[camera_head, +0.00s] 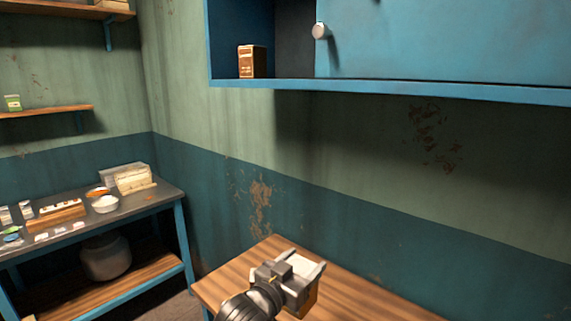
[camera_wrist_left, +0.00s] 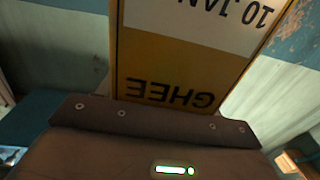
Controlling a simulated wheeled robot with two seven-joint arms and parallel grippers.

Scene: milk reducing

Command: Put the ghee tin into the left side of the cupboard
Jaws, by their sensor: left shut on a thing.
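The ghee tin (camera_wrist_left: 170,62) is yellow and white and fills the middle of the left wrist view, its "GHEE" lettering upside down. My left gripper (camera_head: 303,268) is shut on it above the wooden table; in the head view the gripper hides most of the tin (camera_head: 308,302). The blue cupboard (camera_head: 400,92) hangs on the wall, above and beyond the gripper. Its left side is open, with a small brown box (camera_head: 252,61) standing on the shelf there. A blue door (camera_head: 445,40) covers the right part. My right gripper is not in view.
The wooden table (camera_head: 350,295) has bare room around the gripper. A dark side table (camera_head: 165,193) at the left holds bowls, boxes and small items, with a round pot (camera_head: 105,257) below. Wall shelves (camera_head: 45,111) are at the far left.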

